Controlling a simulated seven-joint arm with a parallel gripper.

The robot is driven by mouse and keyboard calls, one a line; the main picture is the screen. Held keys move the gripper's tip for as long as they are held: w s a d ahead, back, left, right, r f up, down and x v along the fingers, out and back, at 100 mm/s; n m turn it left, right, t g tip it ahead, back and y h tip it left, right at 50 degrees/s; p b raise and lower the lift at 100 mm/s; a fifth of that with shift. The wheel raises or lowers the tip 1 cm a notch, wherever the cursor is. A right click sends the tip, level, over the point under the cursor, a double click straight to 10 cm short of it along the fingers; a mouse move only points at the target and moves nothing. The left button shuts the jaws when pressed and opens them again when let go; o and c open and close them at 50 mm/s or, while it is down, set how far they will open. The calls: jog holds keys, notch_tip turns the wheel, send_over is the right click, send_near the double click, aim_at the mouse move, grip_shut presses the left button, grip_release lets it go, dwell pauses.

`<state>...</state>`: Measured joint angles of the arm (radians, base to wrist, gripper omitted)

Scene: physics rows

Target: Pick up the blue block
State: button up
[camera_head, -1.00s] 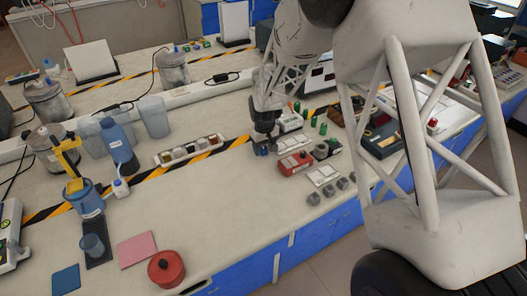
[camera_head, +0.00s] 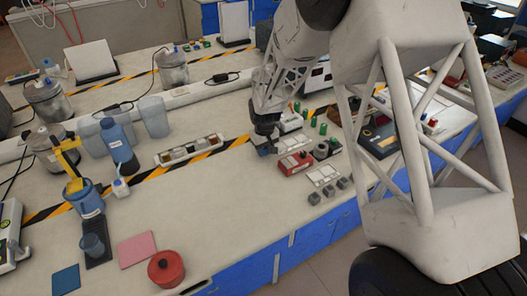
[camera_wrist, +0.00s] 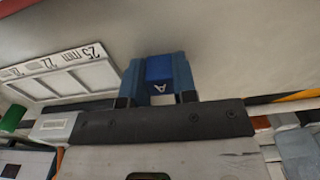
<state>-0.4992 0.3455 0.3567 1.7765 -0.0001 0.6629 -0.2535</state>
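The blue block (camera_wrist: 159,68) shows in the wrist view with a white letter A on its near face. My gripper (camera_wrist: 159,80) has one finger on each side of it, and I see no gap between the fingers and the block. In the head view my gripper (camera_head: 265,146) points down at the white bench, left of the printed white cards. There the block is small and mostly hidden by the fingers. I cannot tell whether the block touches the bench or is just above it.
A white card with size markings (camera_wrist: 62,75) lies left of the block in the wrist view. In the head view, a red box (camera_head: 295,162), green pegs (camera_head: 322,128) and small grey blocks (camera_head: 328,191) stand to the right.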

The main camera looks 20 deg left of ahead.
jog(key=shift+c, duration=0.8)
jog(key=shift+r, duration=0.1)
jog(key=shift+r, duration=0.8)
notch_tip(320, 180, up, 2)
jog(key=shift+s, duration=0.1)
jog(key=s+d, duration=0.2)
jog(key=s, duration=0.2)
jog(key=s+d, duration=0.3)
jog(key=s, duration=0.2)
jog(key=s+d+r, duration=0.1)
jog(key=s+d, duration=0.1)
jog(key=s, duration=0.3)
jog(key=shift+d+r, duration=0.1)
jog(key=shift+d, duration=0.1)
jog(key=shift+w, duration=0.15)
